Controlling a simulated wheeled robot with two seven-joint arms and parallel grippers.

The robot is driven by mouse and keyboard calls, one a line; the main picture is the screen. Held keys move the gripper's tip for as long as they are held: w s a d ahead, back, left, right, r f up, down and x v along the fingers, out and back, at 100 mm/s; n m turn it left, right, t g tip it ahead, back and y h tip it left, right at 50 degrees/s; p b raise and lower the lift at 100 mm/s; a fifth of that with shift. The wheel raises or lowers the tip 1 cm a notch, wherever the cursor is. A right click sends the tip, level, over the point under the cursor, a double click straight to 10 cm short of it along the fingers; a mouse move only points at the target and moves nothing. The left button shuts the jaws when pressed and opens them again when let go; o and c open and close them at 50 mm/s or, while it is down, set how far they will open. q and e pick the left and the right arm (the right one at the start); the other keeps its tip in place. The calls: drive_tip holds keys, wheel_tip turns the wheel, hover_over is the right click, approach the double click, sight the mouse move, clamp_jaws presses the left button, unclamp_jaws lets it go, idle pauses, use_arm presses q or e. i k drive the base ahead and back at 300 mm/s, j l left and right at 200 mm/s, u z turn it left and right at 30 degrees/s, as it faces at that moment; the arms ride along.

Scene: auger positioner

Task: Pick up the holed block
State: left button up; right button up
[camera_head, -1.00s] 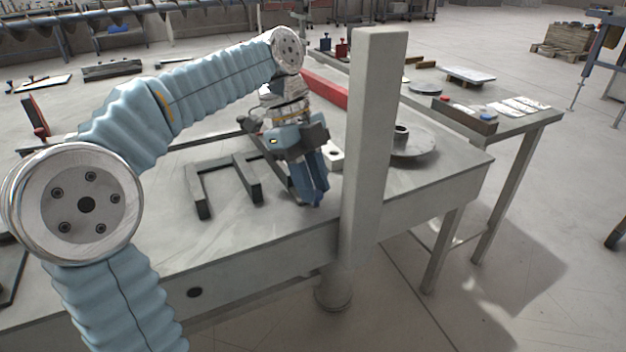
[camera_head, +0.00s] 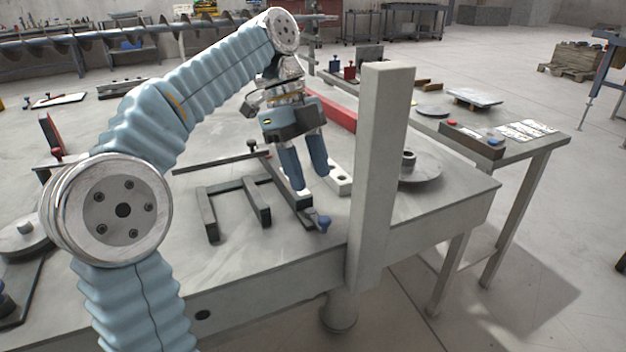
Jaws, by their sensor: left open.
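The holed block is a small pale block (camera_head: 341,182) with a dark hole in its top, lying on the grey worktable (camera_head: 235,258) just left of the upright post. My left gripper (camera_head: 310,180) hangs over the table with its two blue fingers pointing down and apart. It is open, with nothing seen held. The right finger overlaps the block's left part in the view and hides some of it; I cannot tell whether they touch. My right gripper is not in view.
A tall grey post (camera_head: 381,170) rises at the table's front, right of the block. A round flanged disc (camera_head: 425,168) sits right of the post. A red bar (camera_head: 338,112) lies behind.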

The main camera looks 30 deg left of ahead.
sight(338, 179)
drive_tip(key=k, duration=1)
